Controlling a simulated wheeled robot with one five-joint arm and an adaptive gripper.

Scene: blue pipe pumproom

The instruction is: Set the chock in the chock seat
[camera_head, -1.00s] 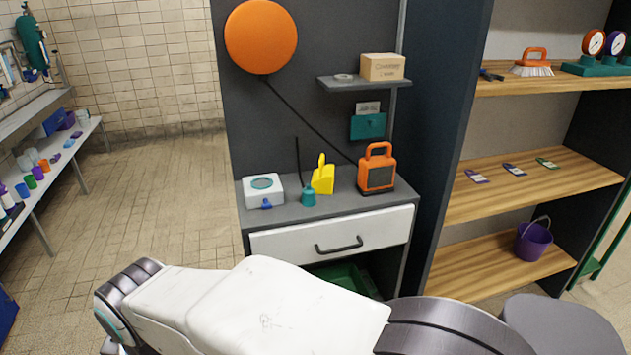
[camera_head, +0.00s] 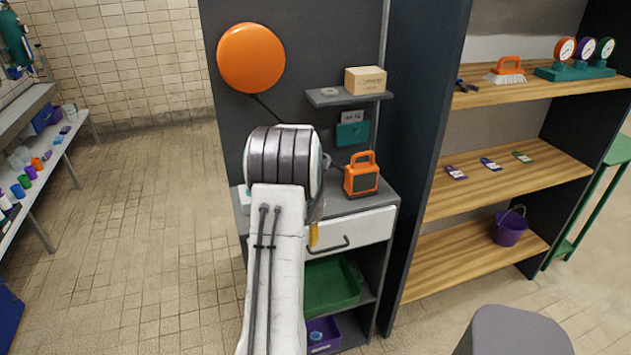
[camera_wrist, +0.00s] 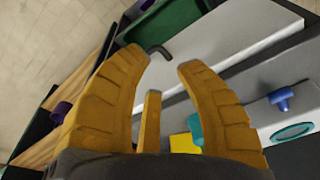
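A yellow wedge-like piece (camera_wrist: 183,143), which looks like the chock, shows partly in the wrist view, low behind my fingers. It is on the grey counter. In the head view my arm hides it. My gripper (camera_wrist: 163,68) is open, its yellow fingers spread with nothing between them. In the head view only a yellow finger (camera_head: 313,235) shows, in front of the drawer. In the wrist view the fingers are over the counter's front edge, apart from the yellow piece. I cannot identify the chock seat in either view.
A teal object (camera_wrist: 195,129) and a white box with a blue knob (camera_wrist: 282,99) are close to the yellow piece. An orange lamp-like box (camera_head: 361,178) stands right on the counter. The drawer handle (camera_head: 328,245) sticks out below. A green tray (camera_head: 330,287) lies under it.

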